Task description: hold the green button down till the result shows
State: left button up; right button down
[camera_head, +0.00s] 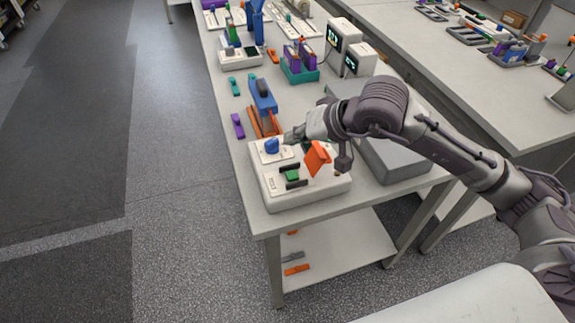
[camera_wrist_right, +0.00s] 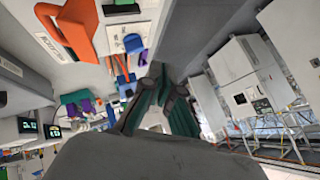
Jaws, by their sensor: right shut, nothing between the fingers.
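The white cycler box (camera_head: 300,200) sits at the near end of the table. On its top are a green button (camera_head: 292,176) in a dark mount, a blue knob (camera_head: 271,146) and a raised orange flap (camera_head: 316,158). My right gripper (camera_head: 291,136) is shut and empty above the far edge of the box, just beyond the blue knob and apart from the green button. The wrist view shows its dark fingers (camera_wrist_right: 160,88), the orange flap (camera_wrist_right: 72,28) and the blue knob (camera_wrist_right: 134,43). My left gripper is out of view.
A blue and orange tool (camera_head: 263,103) stands behind the box. A grey case (camera_head: 393,160) lies to its right. Two small monitors (camera_head: 343,34) stand farther back. A purple piece (camera_head: 238,125) lies near the table's left edge. The floor at left is clear.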

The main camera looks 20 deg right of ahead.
aim_at(295, 175)
jog(key=shift+w+d, duration=0.1)
jog(key=shift+d, duration=0.1)
jog(key=shift+f, duration=0.1)
notch_tip(295, 175, down, 8)
jog(key=b, duration=0.5)
jog(key=shift+f+b, duration=0.3)
jog(key=shift+b, duration=0.25)
dwell(1.0)
jog(key=shift+f+b, duration=0.4)
jog(key=shift+b, duration=0.4)
